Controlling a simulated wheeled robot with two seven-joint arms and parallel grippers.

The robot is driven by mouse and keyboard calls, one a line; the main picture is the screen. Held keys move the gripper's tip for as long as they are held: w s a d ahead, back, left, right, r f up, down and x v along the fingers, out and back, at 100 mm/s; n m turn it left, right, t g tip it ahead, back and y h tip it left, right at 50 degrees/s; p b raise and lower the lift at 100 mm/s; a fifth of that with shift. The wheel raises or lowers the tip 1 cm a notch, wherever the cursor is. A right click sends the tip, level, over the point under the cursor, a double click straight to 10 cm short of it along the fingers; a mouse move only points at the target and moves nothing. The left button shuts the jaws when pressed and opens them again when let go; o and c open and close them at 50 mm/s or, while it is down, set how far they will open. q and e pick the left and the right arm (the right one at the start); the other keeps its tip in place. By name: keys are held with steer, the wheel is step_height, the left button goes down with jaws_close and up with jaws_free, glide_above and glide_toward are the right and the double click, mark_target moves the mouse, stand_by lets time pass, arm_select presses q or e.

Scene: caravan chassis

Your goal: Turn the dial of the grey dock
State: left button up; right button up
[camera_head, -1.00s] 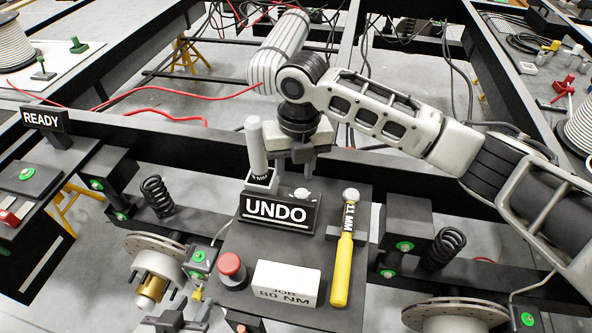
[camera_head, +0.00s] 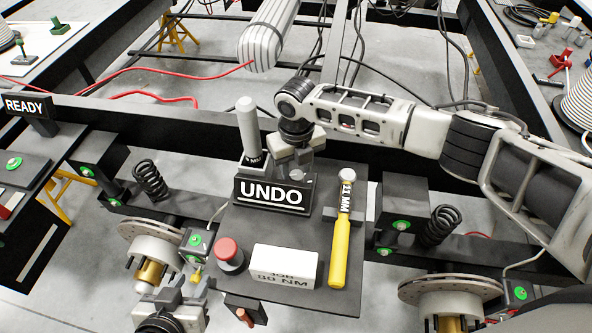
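The grey dock (camera_head: 312,198) stands on the dark work plate, with a black UNDO sign (camera_head: 270,194) on its front. A pale cylindrical tool (camera_head: 248,127) stands upright in a holder at the dock's left. My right gripper (camera_head: 296,172) points down just behind the sign, over the spot of the dock's small white dial. Its fingers look apart and largely hide the dial; I cannot tell whether they touch it. My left gripper (camera_head: 184,290) is at the bottom left, fingers up and apart, empty, away from the dock.
On the plate are a red push button (camera_head: 229,252), a white JOB 80 NM block (camera_head: 284,266) and a yellow-handled 11 MM tool (camera_head: 342,240). A READY sign (camera_head: 25,105) stands far left. Coil springs (camera_head: 150,181) and brake discs flank the plate. Black frame beams cross behind.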

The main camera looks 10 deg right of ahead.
steer(key=shift+f, duration=1.1)
steer(key=c, duration=0.7)
